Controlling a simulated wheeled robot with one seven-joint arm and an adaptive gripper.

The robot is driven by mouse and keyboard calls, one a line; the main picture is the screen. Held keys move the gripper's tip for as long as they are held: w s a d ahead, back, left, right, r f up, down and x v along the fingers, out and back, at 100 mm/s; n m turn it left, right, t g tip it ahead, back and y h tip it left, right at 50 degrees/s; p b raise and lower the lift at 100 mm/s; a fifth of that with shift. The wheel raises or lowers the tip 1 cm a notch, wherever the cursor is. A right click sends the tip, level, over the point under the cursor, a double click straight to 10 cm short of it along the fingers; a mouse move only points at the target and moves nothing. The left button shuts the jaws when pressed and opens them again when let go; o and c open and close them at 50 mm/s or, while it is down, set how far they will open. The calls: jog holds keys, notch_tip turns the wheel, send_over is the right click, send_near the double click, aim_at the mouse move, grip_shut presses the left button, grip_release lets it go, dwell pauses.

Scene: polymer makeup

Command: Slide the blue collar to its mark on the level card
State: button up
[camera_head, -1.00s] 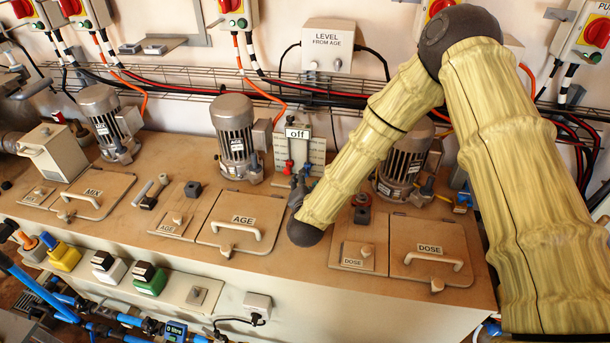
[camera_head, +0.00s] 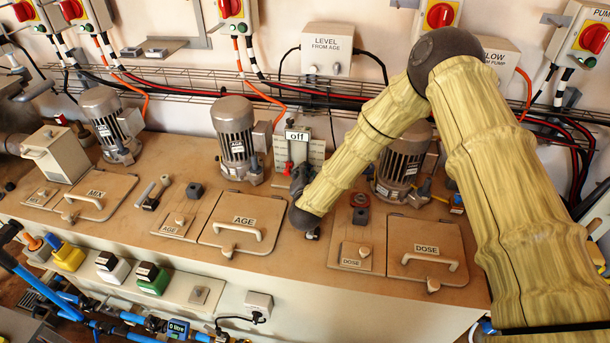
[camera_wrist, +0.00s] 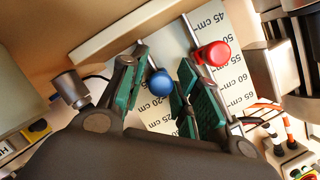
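The blue collar (camera_wrist: 159,84) shows in the wrist view as a round blue knob in front of the white level card (camera_wrist: 231,45), which has cm marks. My gripper (camera_wrist: 163,66) is open, with its green-padded fingers on either side of the blue collar. A red collar (camera_wrist: 212,54) on a metal rod is just beyond the right finger. In the head view, my gripper (camera_head: 301,178) is in front of the level card (camera_head: 317,153) and hides the blue collar. The mark for blue cannot be made out.
A small "off" display (camera_head: 297,135) is at the card's top. The AGE motor (camera_head: 236,135) stands to its left and the DOSE motor (camera_head: 400,165) to its right. The AGE lid (camera_head: 225,238) and DOSE lid (camera_head: 408,270) have raised handles.

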grip_shut()
jog(key=shift+r, duration=0.1)
jog(key=shift+r, duration=3.1)
jog(key=shift+o, duration=1.8)
grip_release()
jog(key=shift+o, duration=0.4)
jog(key=shift+w+f, duration=0.1)
jog(key=shift+f, duration=0.1)
